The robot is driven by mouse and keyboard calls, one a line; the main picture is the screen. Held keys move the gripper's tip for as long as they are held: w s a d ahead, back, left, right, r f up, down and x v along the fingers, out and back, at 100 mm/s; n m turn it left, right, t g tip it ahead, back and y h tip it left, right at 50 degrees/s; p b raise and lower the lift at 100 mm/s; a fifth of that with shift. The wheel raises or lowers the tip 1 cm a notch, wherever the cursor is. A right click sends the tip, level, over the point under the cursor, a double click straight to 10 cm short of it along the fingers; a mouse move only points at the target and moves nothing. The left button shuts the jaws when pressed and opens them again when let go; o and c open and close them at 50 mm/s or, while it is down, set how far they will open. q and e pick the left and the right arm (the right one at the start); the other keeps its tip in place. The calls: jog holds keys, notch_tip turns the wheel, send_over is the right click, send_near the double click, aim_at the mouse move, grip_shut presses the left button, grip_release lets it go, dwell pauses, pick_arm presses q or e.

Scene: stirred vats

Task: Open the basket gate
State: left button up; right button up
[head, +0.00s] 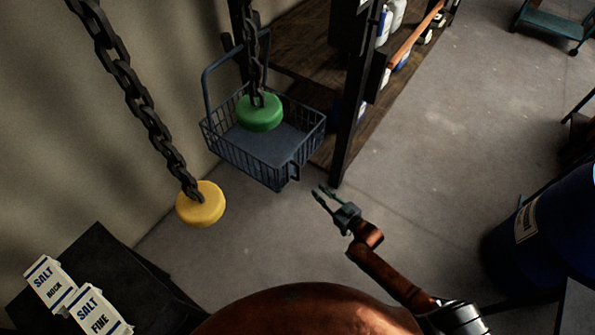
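The basket (249,150) is a dark blue-grey wire crate with a tall loop handle, in the upper middle of the head view. Its near wall carries a small solid piece (289,175) at the right corner, which may be the gate or its latch; too small to tell. My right gripper (323,193) is just right of and in front of that corner, apart from it in the picture. Its two fingers are spread with nothing seen between them. My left gripper is not in view.
A green disc (260,112) hangs on a chain over the basket. A yellow disc (201,204) hangs on another chain at left. A copper vat (300,312) fills the bottom. A shelf post (352,120) stands right of the basket. Salt boxes (50,283) and a blue barrel (550,230) flank.

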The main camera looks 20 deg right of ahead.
jog(key=y, duration=0.2)
send_near(298, 170)
jog(key=w+a+f, duration=0.1)
jog(key=w+f, duration=0.1)
jog(key=w, duration=0.1)
jog(key=shift+n+t, duration=0.4)
jog(key=b+x, duration=0.1)
jog(key=x, duration=0.6)
jog(key=shift+w+a+r+b, duration=0.1)
jog(key=shift+w+b, duration=0.05)
jog(key=shift+b, duration=0.2)
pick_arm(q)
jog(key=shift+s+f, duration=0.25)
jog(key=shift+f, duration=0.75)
pick_arm(e)
jog(key=shift+c, duration=0.4)
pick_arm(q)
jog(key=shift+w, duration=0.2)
pick_arm(e)
grip_shut()
